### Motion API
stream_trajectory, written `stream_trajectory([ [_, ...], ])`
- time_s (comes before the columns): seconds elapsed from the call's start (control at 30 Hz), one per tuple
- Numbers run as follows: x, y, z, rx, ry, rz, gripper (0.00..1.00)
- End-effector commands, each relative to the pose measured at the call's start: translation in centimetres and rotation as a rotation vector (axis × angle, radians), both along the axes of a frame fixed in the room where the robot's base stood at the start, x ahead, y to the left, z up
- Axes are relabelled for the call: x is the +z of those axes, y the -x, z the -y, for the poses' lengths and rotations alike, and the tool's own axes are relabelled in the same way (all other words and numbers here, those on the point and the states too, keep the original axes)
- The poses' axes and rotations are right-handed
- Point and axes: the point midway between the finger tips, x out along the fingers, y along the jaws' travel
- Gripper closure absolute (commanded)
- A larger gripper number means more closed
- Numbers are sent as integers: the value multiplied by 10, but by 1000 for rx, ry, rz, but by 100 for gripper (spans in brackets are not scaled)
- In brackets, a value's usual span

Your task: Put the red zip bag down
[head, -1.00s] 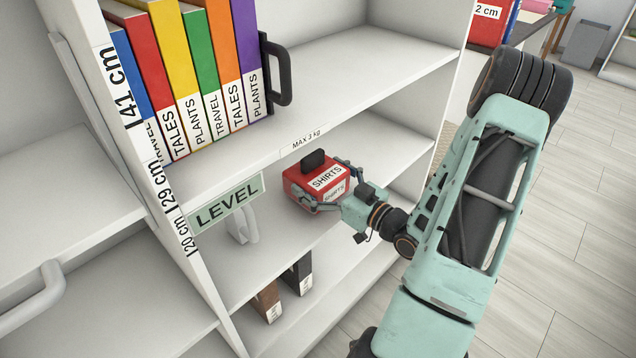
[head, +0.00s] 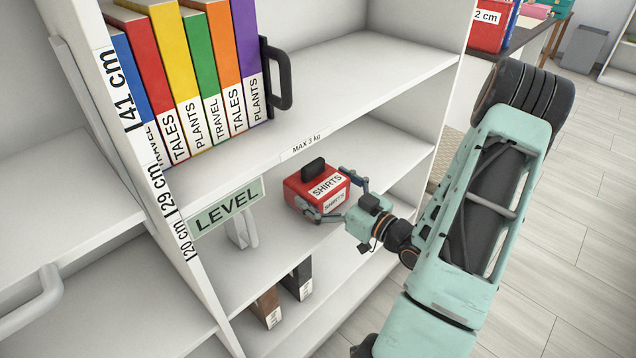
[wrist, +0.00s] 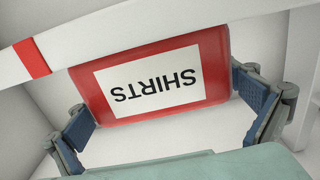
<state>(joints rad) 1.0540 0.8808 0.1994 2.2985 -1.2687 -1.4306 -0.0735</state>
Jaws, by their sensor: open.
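The red zip bag (head: 300,191), with a black handle on top and white SHIRTS labels, sits on the middle shelf (head: 385,160) of the white rack. My gripper (head: 341,199) is open at the bag's front right, one finger on either side of its near end. In the wrist view the bag (wrist: 218,60) shows its labelled face between the spread fingers of my gripper (wrist: 165,110). Small gaps show beside the fingertips; whether the right one still touches is hard to tell. The bag's underside is hidden.
The upper shelf (head: 370,75), marked MAX 3 kg, hangs over the bag and holds a row of colored books (head: 195,85) with a black bookend (head: 281,75). A LEVEL sign (head: 226,206) is left of the bag. Brown and black binders (head: 297,280) stand below. Shelf space right of the bag is clear.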

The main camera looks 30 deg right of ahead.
Motion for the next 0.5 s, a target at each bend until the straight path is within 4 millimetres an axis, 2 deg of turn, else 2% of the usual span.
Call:
stream_trajectory([
  [0.3, 1, 65, 25, -6, -2, -1, 0],
  [0.5, 1, 93, 35, -5, -2, 0, 0],
])
